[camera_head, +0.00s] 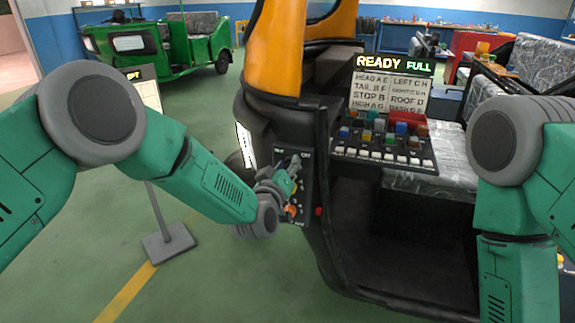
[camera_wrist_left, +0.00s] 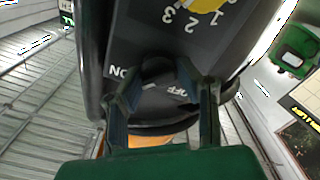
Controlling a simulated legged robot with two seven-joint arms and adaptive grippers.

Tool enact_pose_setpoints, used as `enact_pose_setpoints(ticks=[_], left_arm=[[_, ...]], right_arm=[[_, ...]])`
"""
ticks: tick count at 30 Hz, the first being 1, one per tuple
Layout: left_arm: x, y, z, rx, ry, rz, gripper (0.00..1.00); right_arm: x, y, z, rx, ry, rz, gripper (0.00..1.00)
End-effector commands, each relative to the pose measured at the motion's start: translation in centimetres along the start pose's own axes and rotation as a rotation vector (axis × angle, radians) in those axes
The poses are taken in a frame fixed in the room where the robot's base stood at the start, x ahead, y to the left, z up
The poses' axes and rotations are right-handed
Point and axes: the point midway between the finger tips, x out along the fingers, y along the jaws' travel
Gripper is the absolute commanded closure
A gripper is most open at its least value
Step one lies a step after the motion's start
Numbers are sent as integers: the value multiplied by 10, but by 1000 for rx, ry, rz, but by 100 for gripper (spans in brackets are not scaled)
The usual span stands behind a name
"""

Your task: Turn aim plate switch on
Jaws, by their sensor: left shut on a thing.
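The aim plate (camera_head: 308,190) is a dark panel on the front of the yellow and black rickshaw. In the left wrist view the plate (camera_wrist_left: 140,35) carries ON and OFF labels around a dark switch knob (camera_wrist_left: 158,68). My left gripper (camera_head: 294,163) is at the upper part of the plate. In the left wrist view its fingers (camera_wrist_left: 160,92) stand on both sides of the knob and are shut on it. The knob's exact pointing is hard to tell, as the fingers partly cover it. My right arm shows at the right, but its gripper is out of view.
A button console (camera_head: 385,145) with a READY FULL display (camera_head: 394,64) stands right of the plate. A sign stand (camera_head: 168,243) is at left; a green rickshaw (camera_head: 160,45) is behind.

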Motion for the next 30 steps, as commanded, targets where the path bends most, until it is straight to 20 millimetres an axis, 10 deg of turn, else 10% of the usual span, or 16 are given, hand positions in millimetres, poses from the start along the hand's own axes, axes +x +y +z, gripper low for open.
enact_pose_setpoints(ticks=[17, 18, 19, 30], left_arm=[[-4, -2, 10, 27, -22, -6, 99], [-4, -2, 10, 27, -22, -6, 57], [-3, -2, 10, 27, -21, -6, 50], [-5, -1, 3, 27, -7, -2, 50]], right_arm=[[0, 0, 0, 0, 0, 0, 60], [0, 0, 0, 0, 0, 0, 60], [0, 0, 0, 0, 0, 0, 60], [-1, 0, 2, 0, 2, 0, 60]])
